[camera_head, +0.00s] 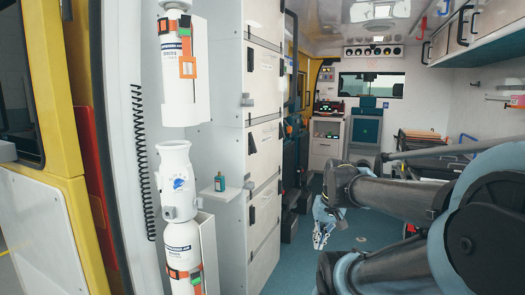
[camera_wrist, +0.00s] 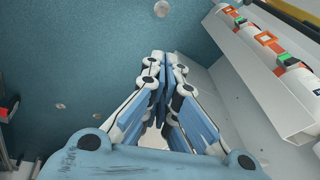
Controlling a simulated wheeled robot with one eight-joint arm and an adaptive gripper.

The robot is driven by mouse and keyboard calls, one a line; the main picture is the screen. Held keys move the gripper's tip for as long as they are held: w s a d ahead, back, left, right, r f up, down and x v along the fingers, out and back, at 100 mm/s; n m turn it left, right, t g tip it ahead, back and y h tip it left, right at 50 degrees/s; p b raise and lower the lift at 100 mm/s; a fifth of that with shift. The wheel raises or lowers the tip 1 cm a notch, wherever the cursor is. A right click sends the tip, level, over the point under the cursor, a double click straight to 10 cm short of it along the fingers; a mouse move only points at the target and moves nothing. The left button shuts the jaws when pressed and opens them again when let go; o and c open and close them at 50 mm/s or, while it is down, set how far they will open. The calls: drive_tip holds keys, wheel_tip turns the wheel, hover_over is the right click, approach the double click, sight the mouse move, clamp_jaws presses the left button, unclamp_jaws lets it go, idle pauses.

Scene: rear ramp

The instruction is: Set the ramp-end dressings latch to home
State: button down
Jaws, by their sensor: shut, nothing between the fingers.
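A white cabinet stack (camera_head: 262,120) stands left of centre in the head view. Its doors carry small dark latches: an upper one (camera_head: 250,59), a middle one (camera_head: 252,144) and a lower one (camera_head: 252,214). Labels are too small to read, so I cannot tell which is the dressings latch or how it is set. My gripper (camera_head: 320,238) hangs low over the teal floor, right of the cabinet and apart from it. In the wrist view my gripper (camera_wrist: 166,60) has its blue fingers together, empty, with floor beyond. No latch shows clearly there.
Strapped white cylinders (camera_head: 181,245) stand at the left; others show in the wrist view (camera_wrist: 295,80). The teal floor (camera_head: 290,255) between cabinet and arm looks clear. Wall cupboards (camera_head: 485,25) hang upper right.

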drive_tip(key=w+a+r+m+t+y, duration=0.1)
drive_tip(key=w+r+y, duration=0.3)
drive_tip(key=w, duration=0.9)
drive_tip(key=w+a+r+m+t+y, duration=0.1)
drive_tip(key=w+a+r+y, duration=0.2)
drive_tip(key=w+r, duration=0.8)
drive_tip(key=w+a+r+m+t+y, duration=0.1)
drive_tip(key=w+r+y, duration=0.3)
drive_tip(key=w, duration=1.1)
wheel_tip(320, 180, up, 4)
drive_tip(key=shift+a+f+m+y, duration=0.25)
drive_tip(key=shift+a+m+y, duration=0.05)
drive_tip(key=shift+a+m, duration=0.35)
drive_tip(key=shift+a, duration=0.15)
approach(253, 144)
drive_tip(key=w+a+f, duration=0.4)
drive_tip(key=f, duration=0.2)
drive_tip(key=shift+w+f, duration=0.15)
